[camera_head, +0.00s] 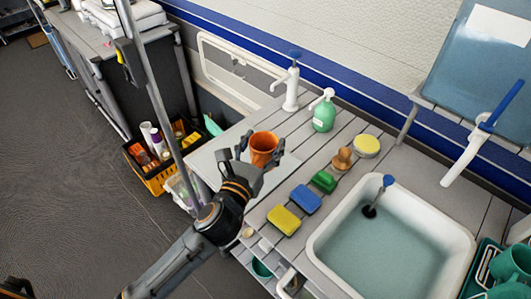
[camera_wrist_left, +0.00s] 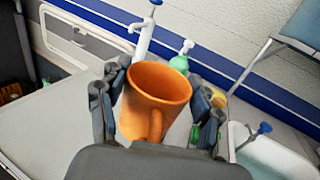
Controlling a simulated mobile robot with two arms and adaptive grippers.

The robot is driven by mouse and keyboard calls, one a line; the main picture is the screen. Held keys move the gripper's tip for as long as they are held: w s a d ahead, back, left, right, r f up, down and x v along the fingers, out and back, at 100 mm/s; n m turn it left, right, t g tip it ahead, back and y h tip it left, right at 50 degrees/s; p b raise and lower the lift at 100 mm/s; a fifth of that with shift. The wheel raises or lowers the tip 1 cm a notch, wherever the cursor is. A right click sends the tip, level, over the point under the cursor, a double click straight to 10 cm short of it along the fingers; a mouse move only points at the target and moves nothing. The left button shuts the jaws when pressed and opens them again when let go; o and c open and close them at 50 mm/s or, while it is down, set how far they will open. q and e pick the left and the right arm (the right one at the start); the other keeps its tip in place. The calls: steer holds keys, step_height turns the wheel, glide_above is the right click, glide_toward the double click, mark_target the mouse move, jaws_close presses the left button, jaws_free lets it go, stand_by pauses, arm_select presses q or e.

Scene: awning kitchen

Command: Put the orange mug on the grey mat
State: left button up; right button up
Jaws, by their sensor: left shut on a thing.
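The orange mug (camera_head: 263,149) is held upright between the fingers of my left gripper (camera_head: 261,155), over the left end of the counter. In the left wrist view the mug (camera_wrist_left: 155,98) sits between the two fingers of my left gripper (camera_wrist_left: 158,105), its handle towards the camera. A flat, pale grey mat (camera_head: 208,163) lies under and around the gripper; its surface fills the lower left in the wrist view (camera_wrist_left: 65,115). The gripper hides part of the mat. I cannot tell whether the mug's base touches it. My right gripper is not in view.
A green soap bottle (camera_head: 324,115) and a white pump tap (camera_head: 291,88) stand behind the mug. Yellow (camera_head: 284,220), blue (camera_head: 306,199) and green (camera_head: 324,182) sponges or brushes lie to the right, before the sink (camera_head: 390,240). A crate (camera_head: 160,175) stands on the floor left.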

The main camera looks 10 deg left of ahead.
mark_target(267, 143)
arm_select(q)
steer(key=w+f, duration=0.3)
steer(key=shift+f+b, duration=0.25)
steer(key=shift+b, duration=0.05)
steer(key=shift+w+f+b, duration=0.1)
steer(key=shift+f+b, duration=0.4)
steer(key=shift+f, duration=1.2)
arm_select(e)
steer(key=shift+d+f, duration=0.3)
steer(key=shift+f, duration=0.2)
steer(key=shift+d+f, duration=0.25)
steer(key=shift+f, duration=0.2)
arm_select(q)
steer(key=shift+f, duration=0.15)
steer(key=o, duration=1.2)
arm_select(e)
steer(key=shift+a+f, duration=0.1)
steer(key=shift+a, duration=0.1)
